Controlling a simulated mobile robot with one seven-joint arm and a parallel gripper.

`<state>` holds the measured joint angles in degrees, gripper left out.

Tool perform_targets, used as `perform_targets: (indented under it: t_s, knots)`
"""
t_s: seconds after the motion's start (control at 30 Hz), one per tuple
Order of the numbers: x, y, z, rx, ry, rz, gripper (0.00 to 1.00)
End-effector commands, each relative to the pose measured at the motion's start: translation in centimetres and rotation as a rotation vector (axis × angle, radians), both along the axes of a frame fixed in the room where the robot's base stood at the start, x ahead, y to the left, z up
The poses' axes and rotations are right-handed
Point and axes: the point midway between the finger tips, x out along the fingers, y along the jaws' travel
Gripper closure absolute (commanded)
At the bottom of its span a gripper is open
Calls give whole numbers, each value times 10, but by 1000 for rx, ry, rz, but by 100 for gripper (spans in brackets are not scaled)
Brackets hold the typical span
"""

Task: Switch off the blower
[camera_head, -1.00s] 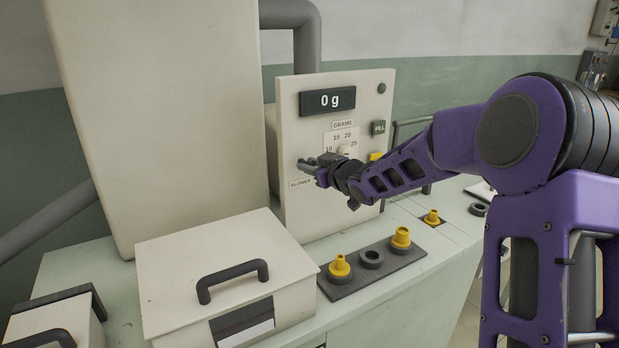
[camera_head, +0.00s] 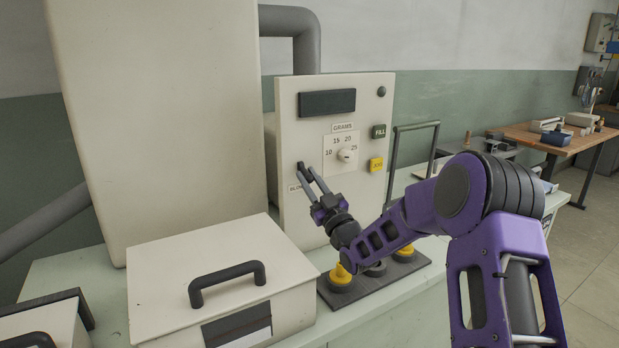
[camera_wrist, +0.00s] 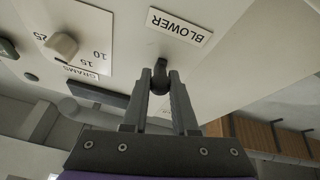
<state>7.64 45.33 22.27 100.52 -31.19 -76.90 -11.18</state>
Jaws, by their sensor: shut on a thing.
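The blower switch (camera_wrist: 160,80) is a small dark lever on the cream panel, by the BLOWER label (camera_wrist: 180,27) that appears upside down in the wrist view. My gripper (camera_wrist: 161,76) has its two grey fingers shut on that lever, one on each side. In the head view my gripper (camera_head: 305,170) reaches up from the lower right to the left edge of the control panel (camera_head: 300,130). There its fingers partly cover the BLOWER label and mostly hide the lever. The display (camera_head: 327,103) on the panel is dark.
A grams dial (camera_head: 347,155), a FILL button (camera_head: 379,131) and a yellow button (camera_head: 376,164) are right of my gripper. Below, a dark tray (camera_head: 345,299) holds yellow-topped pieces. A lidded box (camera_head: 215,275) stands in front, left.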

Motion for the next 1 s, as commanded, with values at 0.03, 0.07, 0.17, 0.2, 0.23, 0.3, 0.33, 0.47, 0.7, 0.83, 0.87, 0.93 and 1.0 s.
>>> perform_targets:
  t_s: [0.03,0.07,0.17,0.2,0.23,0.3,0.33,0.47,0.7,0.83,0.87,0.93,1.0]
  knots:
    - [1,0,-2,7,-10,-1,100]
    - [1,0,-2,12,-17,0,100]
    - [1,0,-3,23,-35,0,100]
    - [1,0,-3,26,-39,0,100]
    - [1,0,-3,28,-41,0,100]
    - [1,0,-3,30,-46,0,100]
    - [1,0,-3,31,-46,0,100]
    - [1,0,-2,32,-48,0,100]
    - [1,1,-2,31,-47,1,66]
    - [1,1,-2,31,-47,1,44]
    - [1,1,-2,31,-47,1,44]
    - [1,1,-2,31,-47,1,44]
    - [1,1,-2,31,-47,1,44]
